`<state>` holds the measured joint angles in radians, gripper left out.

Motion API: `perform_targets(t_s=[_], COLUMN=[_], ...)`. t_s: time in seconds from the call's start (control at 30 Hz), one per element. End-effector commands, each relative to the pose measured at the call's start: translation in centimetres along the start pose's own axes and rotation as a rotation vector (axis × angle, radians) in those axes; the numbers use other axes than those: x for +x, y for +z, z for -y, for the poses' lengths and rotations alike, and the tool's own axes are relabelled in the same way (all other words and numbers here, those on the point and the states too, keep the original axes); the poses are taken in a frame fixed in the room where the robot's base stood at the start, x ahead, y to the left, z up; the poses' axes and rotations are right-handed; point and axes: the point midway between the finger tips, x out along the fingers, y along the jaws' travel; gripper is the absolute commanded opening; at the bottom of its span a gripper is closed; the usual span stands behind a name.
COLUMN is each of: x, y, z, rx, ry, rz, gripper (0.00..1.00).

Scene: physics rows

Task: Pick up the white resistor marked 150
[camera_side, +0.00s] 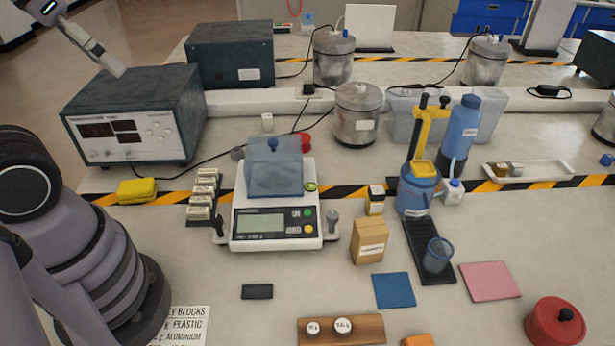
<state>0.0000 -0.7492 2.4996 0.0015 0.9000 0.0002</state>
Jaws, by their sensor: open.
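I cannot pick out a white resistor marked 150 for certain. Several small whitish labelled pieces (203,190) stand in a row on a dark holder left of the scale, but their print is too small to read. Two round white-topped pieces (343,326) sit in a wooden block (370,333) at the front; their marks are not legible.
A scale (275,242) with a clear bluish cover (274,180) stands mid-table. A yellow block (137,191), cardboard box (370,241), blue cup (437,254), flat blue pad (394,291), pink pad (489,281) and red lidded pot (555,322) surround it. Bare table shows between them.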

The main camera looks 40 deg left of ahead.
Motion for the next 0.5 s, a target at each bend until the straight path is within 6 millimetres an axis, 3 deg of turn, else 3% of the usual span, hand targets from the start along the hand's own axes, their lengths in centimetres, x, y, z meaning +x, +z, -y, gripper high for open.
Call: perform_targets(t_s=[0.17,0.37,0.5], x=[0.7,4.0,8.0], y=[-2.0,-8.7,-14.0], z=[1.8,7.4,11.6], rx=[0.082,0.379,0.636], ry=[-0.085,-0.324,-0.477], rz=[0.056,0.237,0.381], gripper=[0.65,0.65,0.65])
